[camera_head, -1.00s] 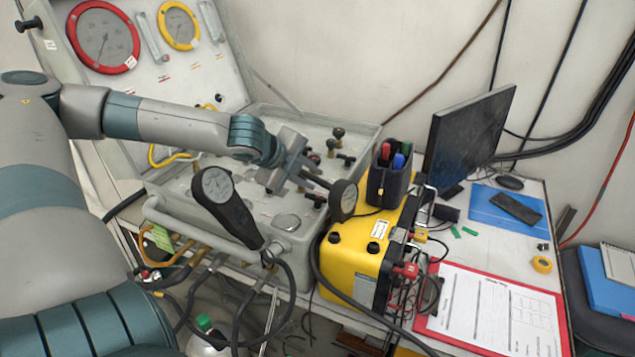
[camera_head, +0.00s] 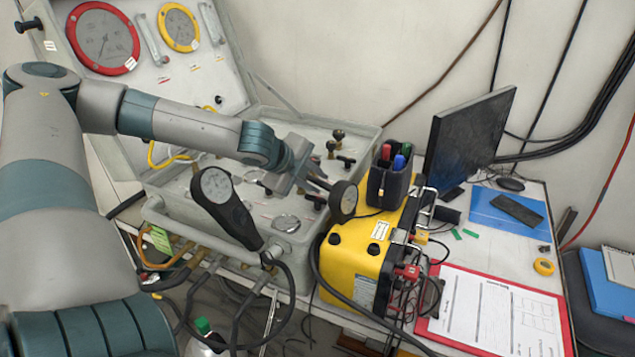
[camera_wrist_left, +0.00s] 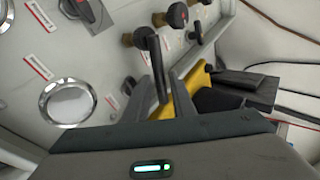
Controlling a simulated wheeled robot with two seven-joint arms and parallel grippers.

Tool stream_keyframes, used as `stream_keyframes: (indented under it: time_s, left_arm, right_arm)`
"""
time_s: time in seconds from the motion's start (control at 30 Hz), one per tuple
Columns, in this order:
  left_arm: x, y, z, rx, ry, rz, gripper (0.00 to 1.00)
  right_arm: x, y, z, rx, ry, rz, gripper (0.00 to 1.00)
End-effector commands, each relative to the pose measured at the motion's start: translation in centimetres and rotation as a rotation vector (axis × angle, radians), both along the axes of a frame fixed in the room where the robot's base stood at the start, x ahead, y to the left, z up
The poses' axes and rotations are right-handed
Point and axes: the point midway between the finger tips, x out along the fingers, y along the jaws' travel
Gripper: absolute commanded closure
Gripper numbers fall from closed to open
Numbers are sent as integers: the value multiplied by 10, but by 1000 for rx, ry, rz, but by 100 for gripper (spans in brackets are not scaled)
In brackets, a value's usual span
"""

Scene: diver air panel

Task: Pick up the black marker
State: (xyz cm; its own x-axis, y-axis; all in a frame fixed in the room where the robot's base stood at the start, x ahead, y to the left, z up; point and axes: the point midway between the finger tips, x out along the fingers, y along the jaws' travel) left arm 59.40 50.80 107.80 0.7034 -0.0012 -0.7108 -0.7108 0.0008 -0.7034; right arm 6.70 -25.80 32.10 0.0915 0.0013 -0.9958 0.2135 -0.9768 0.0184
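A dark pen holder (camera_head: 388,186) stands on the back of the yellow case, with markers upright in it. Red, blue and green caps show. My left gripper (camera_head: 318,178) is left of the holder, over the panel's right part. The wrist view shows the fingers (camera_wrist_left: 160,95) in front of the yellow case. My right gripper is not in view.
The yellow case (camera_head: 352,254) has cables on its right side. Valve knobs (camera_head: 338,135) rise from the panel. A monitor (camera_head: 468,138) is close behind the holder's right side. A red clipboard (camera_head: 490,312) lies at the front right.

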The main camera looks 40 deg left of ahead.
Motion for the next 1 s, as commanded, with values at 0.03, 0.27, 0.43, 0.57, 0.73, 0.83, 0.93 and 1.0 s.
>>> stream_keyframes:
  time_s: [0.03,0.27,0.43,0.57,0.73,0.83,0.93,1.0]
  left_arm:
    - [0,0,0,0,0,0,77]
    - [0,0,0,0,0,0,100]
    - [0,0,0,0,0,0,100]
    - [0,0,0,0,0,0,100]
    - [0,0,5,1,0,-1,100]
    - [1,0,12,1,-3,-1,100]
    - [1,0,20,1,-3,0,100]
    - [1,0,27,1,-4,0,100]
  right_arm:
    - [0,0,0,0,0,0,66]
    - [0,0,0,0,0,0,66]
    - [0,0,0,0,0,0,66]
    - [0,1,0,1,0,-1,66]
    - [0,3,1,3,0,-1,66]
    - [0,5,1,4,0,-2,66]
    - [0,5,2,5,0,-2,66]
    - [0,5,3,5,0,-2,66]
